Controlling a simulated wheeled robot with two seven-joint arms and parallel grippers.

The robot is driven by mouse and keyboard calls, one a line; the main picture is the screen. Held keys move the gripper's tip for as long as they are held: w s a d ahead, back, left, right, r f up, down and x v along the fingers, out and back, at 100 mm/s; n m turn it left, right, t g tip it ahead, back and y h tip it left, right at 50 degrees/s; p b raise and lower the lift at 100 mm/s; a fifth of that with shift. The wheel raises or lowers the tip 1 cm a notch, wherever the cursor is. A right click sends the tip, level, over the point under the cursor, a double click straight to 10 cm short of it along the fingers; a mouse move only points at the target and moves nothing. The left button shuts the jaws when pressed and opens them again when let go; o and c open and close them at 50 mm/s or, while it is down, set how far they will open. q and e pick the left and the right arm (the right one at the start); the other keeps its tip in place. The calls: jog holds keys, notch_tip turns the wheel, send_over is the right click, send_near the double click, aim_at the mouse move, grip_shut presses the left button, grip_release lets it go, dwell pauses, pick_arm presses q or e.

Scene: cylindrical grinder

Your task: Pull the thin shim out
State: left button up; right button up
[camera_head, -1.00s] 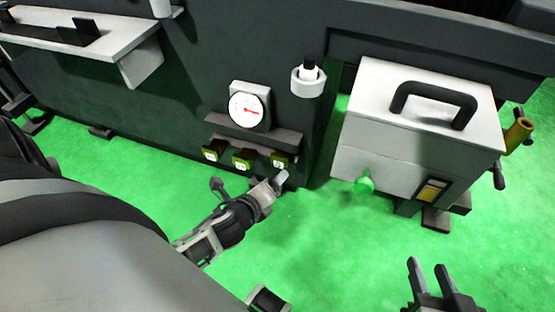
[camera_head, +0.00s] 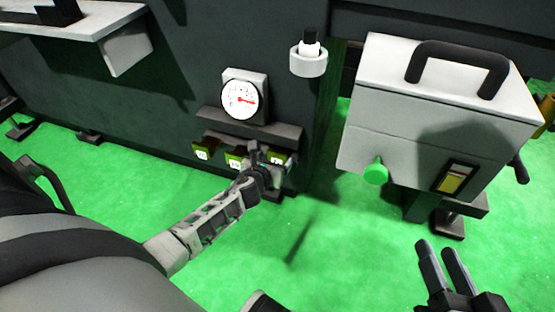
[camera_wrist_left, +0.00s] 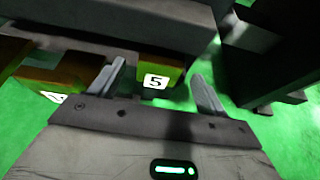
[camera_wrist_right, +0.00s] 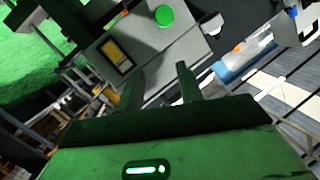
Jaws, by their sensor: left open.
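Several olive-yellow tabs with white number labels sit in a row under a dark ledge below the dial: a left tab (camera_head: 202,152), a middle tab (camera_head: 234,161) and a right tab (camera_head: 278,156). In the left wrist view the right tab (camera_wrist_left: 165,66) reads 5; its neighbour (camera_wrist_left: 52,86) is partly cut off by a finger. Which one is the thin shim I cannot tell from thickness. My left gripper (camera_head: 262,153) is open, with its fingers either side of the 5 tab, not visibly gripping it. My right gripper (camera_head: 439,248) is open and empty over the floor.
A white-faced dial (camera_head: 241,99) is above the ledge (camera_head: 248,122). A grey box (camera_head: 425,125) with a black handle and green knob (camera_head: 376,172) stands right. A white bottle (camera_head: 309,49) sits in a holder. The green floor in front is clear.

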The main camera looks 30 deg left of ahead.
aim_at(277, 156)
pick_arm(q)
jog(key=b+x, duration=0.1)
jog(key=x, duration=0.2)
jog(key=shift+f, duration=0.1)
jog(key=shift+w+a+f, duration=0.1)
jog(key=shift+w+a, duration=0.05)
jog(key=shift+w, duration=0.4)
pick_arm(e)
jog(key=shift+a+r+m+t+y, duration=0.25)
jog(key=shift+r+m+t+y, duration=0.05)
jog(key=shift+r+m+y, duration=0.1)
